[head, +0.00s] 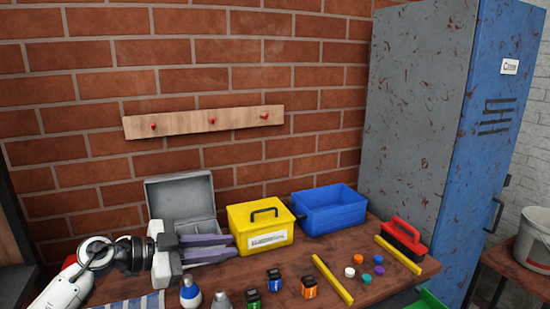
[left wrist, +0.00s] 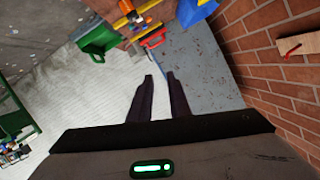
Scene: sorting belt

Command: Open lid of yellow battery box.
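The yellow battery box (head: 262,238) stands on the table near the wall in the head view. Its yellow lid (head: 258,210) is shut, with a black handle (head: 264,213) on top and a white label on the front. My left gripper (head: 232,247) comes in from the left, its two fingers pointing right toward the box's left side. The fingers are apart with nothing between them; whether they touch the box I cannot tell. The left wrist view also shows both fingers (left wrist: 162,76) apart and empty. My right gripper is not in view.
An open grey box (head: 181,190) stands behind my left gripper. An open blue bin (head: 332,209) is right of the yellow box. A red brush (head: 408,228), yellow bars (head: 333,280), batteries and coloured caps lie in front. A blue locker (head: 497,120) stands at right.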

